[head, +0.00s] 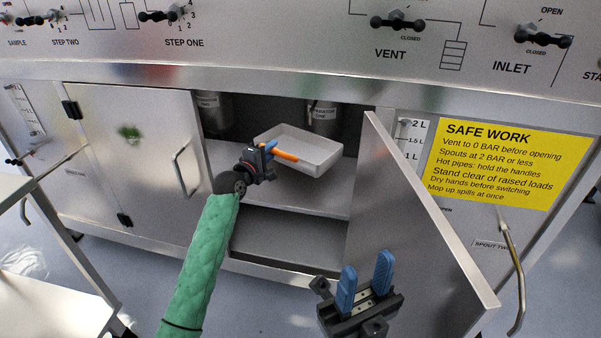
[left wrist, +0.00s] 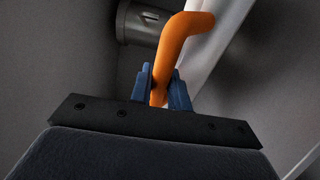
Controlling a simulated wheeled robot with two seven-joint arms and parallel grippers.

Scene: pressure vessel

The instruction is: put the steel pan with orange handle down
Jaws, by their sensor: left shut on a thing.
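The steel pan (head: 318,150) is a light, shallow rectangular pan inside the open cabinet, over its upper shelf. Its orange handle (head: 285,155) points left toward my left gripper (head: 264,158). In the left wrist view, the blue fingers of the left gripper (left wrist: 165,90) are shut on the orange handle (left wrist: 180,38), and part of the pan (left wrist: 215,35) shows behind it. I cannot tell whether the pan touches the shelf. My right gripper (head: 366,290) is open and empty, in front of the open cabinet door at the bottom of the head view.
The upper shelf (head: 310,195) has bare room in front of the pan. The right cabinet door (head: 420,235) stands open toward me, and the left door (head: 140,150) is beside the opening. Dark cylinders (head: 323,117) stand behind the pan. A side table (head: 50,290) is at lower left.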

